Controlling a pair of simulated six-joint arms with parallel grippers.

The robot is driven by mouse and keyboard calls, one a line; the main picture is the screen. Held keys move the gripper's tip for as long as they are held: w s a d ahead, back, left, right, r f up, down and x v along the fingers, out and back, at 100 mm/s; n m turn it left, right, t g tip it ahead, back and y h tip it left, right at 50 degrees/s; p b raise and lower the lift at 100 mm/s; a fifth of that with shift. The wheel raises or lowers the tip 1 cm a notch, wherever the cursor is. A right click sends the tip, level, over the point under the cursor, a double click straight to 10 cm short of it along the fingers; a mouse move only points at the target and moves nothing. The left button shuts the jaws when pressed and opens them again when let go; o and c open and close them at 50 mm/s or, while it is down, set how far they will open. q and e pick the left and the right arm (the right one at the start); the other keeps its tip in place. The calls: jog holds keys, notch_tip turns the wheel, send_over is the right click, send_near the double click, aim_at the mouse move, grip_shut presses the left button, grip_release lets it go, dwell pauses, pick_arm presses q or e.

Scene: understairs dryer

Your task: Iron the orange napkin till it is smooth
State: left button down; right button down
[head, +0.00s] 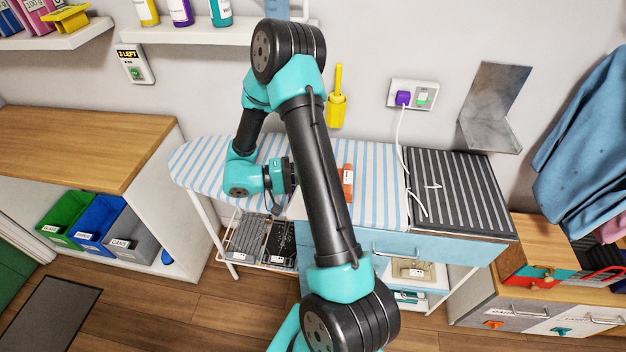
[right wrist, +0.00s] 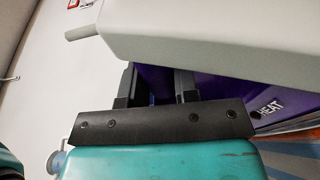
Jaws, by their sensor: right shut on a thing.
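An iron with an off-white body (right wrist: 220,45) and a purple part marked HEAT (right wrist: 262,104) fills much of the right wrist view. My right gripper (right wrist: 155,88) is shut on the purple part. In the head view this gripper (head: 286,177) is over the striped ironing board (head: 385,185); my own arm hides most of the iron. A small orange patch (head: 347,183) with a white mark shows on the board just right of my arm. I cannot tell whether it is the napkin. My left gripper is not in view.
A white cord runs from a purple plug (head: 403,98) at the wall socket to the dark ribbed mat (head: 460,190) at the board's right end. A yellow holder (head: 337,108) hangs on the wall. A wooden counter (head: 80,140) stands left; blue cloth (head: 585,140) hangs right.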

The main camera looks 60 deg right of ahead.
jog(key=s+d+r, duration=0.1)
jog(key=s+d, duration=0.2)
jog(key=s, duration=0.4)
jog(key=s+d+r, duration=0.1)
jog(key=s+d, duration=0.2)
jog(key=s, duration=0.4)
dwell(0.4)
dwell(0.8)
